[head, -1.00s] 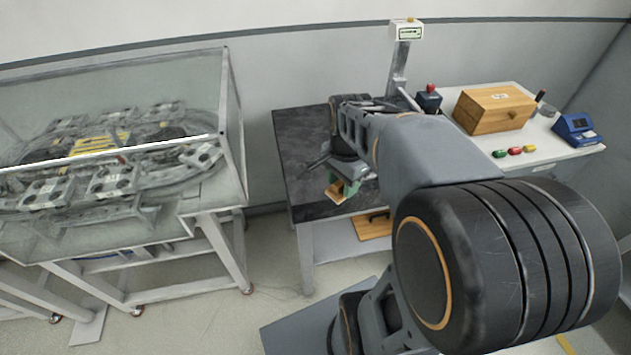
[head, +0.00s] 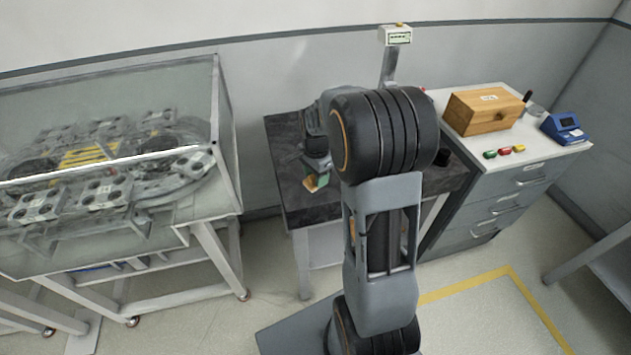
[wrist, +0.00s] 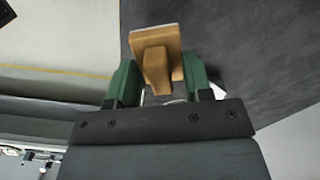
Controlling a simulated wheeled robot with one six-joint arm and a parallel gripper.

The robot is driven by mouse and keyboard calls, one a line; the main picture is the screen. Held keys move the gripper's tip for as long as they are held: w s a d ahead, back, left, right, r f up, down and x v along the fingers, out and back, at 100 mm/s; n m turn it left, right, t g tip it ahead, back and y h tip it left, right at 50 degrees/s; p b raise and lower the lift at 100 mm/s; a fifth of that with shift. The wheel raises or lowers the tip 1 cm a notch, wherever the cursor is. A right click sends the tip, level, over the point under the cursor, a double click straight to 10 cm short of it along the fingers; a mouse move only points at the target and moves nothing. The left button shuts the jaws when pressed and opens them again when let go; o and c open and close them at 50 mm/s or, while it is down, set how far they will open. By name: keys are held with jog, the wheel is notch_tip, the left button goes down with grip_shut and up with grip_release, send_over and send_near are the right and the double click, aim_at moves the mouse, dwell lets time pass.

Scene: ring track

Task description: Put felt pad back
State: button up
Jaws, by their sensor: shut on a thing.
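My gripper (wrist: 160,78) has green fingers shut on a tan, wood-coloured pad (wrist: 170,38) with a raised grip block, which I take to be the felt pad. The fingers stand on either side of the grip block. In the head view my gripper (head: 316,178) and the pad (head: 309,184) show over the left part of the dark table. Whether the pad touches the tabletop is hard to tell.
The dark table (head: 285,160) is largely clear at its left. A white-topped drawer cabinet (head: 520,165) at right bears a wooden box (head: 484,111), coloured buttons (head: 505,151) and a blue device (head: 564,128). A glass-cased ring track (head: 100,180) stands at left.

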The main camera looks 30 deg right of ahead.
jog(key=shift+w+f, duration=0.25)
jog(key=shift+f, duration=1.6)
jog(key=shift+f, duration=0.15)
jog(key=o, duration=0.9)
